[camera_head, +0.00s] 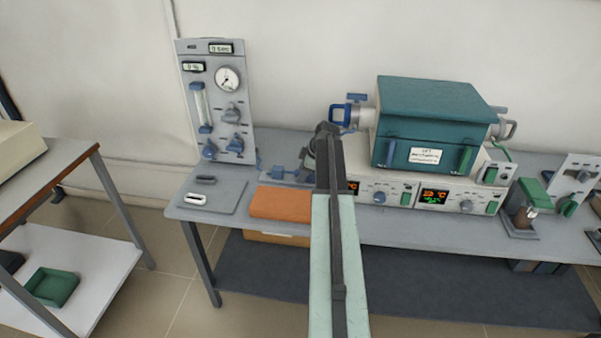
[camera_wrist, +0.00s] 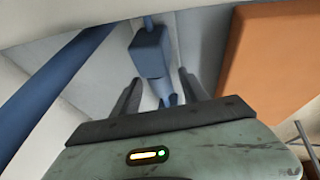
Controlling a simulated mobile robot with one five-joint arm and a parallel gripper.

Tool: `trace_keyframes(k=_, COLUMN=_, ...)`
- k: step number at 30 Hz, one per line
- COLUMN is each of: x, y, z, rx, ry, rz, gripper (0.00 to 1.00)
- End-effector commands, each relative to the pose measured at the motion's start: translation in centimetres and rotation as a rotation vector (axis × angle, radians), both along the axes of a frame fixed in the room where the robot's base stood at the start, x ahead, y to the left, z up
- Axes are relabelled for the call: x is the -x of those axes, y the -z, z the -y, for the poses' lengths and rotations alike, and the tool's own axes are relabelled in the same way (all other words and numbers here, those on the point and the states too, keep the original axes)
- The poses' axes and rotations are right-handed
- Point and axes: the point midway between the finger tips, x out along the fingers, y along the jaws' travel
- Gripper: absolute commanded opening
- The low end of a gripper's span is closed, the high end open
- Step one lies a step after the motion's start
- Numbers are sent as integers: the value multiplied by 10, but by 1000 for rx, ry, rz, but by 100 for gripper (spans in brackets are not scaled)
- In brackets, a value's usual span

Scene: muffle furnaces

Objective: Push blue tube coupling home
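In the head view, the blue tube coupling (camera_head: 341,115) sits at the left end of the metal tube that runs through the teal furnace (camera_head: 435,110). My gripper (camera_head: 311,162) is low and to the left of the furnace front, partly hidden by my arm, and appears below the coupling. In the wrist view, my gripper (camera_wrist: 160,80) has its two dark fingers apart. A blue block (camera_wrist: 150,52) on a blue stem shows beyond and between the fingers. I cannot tell whether this block is the coupling or another blue fitting, nor whether the fingers touch it.
An orange block (camera_head: 281,203) lies on the grey bench left of my arm. A flow panel (camera_head: 217,100) with gauge and blue knobs stands behind it. The control box (camera_head: 395,190) with displays sits under the furnace. A side table (camera_head: 100,240) is at the left.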

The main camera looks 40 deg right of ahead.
Motion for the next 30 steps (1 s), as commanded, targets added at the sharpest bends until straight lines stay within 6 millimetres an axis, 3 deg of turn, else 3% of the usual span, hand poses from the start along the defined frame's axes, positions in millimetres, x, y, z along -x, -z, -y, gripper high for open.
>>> trace_keyframes(k=7, x=2, y=-12, z=-1, rx=-1, ry=-1, rz=2, gripper=52)
trace_keyframes(k=18, x=31, y=-69, z=1, rx=0, ry=0, rz=0, gripper=52)
trace_keyframes(k=30, x=34, y=-69, z=2, rx=0, ry=-1, rz=-1, gripper=52)
